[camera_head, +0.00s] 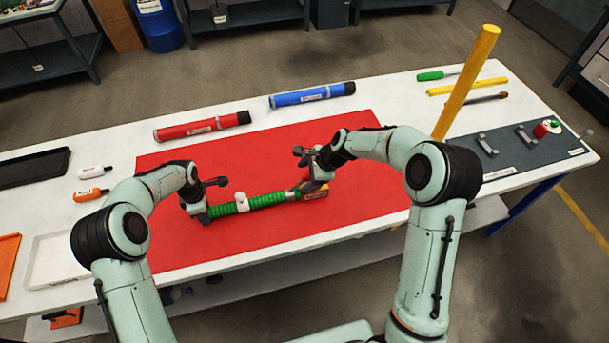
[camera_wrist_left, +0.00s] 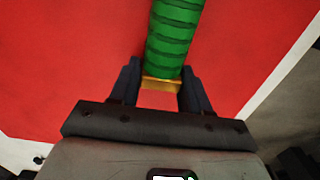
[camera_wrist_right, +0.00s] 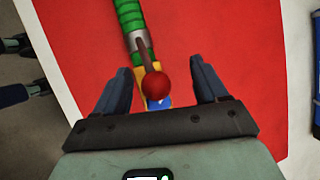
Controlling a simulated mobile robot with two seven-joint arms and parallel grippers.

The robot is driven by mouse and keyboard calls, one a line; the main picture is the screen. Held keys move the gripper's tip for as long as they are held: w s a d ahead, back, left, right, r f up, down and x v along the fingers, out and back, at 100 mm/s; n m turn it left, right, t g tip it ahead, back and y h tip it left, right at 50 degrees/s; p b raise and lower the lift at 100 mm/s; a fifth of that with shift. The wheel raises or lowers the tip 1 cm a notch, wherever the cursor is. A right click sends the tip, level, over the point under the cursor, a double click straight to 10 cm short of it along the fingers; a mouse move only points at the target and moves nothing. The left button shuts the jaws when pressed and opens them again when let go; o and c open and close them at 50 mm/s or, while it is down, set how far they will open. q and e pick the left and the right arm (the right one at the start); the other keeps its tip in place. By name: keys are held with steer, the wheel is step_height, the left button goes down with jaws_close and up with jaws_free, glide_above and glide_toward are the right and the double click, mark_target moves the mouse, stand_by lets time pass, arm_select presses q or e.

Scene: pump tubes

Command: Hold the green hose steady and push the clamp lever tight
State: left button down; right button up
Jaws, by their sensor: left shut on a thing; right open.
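The green hose (camera_head: 265,200) lies across the red mat (camera_head: 260,155), with a white fitting (camera_head: 241,201) around its middle-left part. My left gripper (camera_head: 203,212) is shut on the hose's left end; the ribbed hose (camera_wrist_left: 175,35) also shows between its fingers in the left wrist view. A metal clamp (camera_wrist_right: 138,40) sits around the hose's right end. Its lever (camera_wrist_right: 146,62) ends in a red ball knob (camera_wrist_right: 155,86). My right gripper (camera_wrist_right: 160,90) is open, with the knob between its fingers in that view. I cannot tell whether they touch. A yellow labelled part (camera_head: 317,192) lies beneath.
A red tube (camera_head: 200,127) and a blue tube (camera_head: 312,94) lie behind the mat. A yellow post (camera_head: 467,80) stands right of my right arm. White and orange bottles (camera_head: 90,195) and trays (camera_head: 35,168) are at left. A grey fixture plate (camera_head: 525,150) is at right.

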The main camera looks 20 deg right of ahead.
arm_select(q)
steer(key=shift+s, duration=0.1)
arm_select(e)
steer(key=shift+v, duration=2.95)
arm_select(q)
steer(key=shift+c, duration=2.2)
jaws_free()
step_height(320, 180, up, 12)
steer(key=shift+f, duration=0.1)
arm_select(e)
steer(key=shift+s+f, duration=0.1)
steer(key=shift+s, duration=0.05)
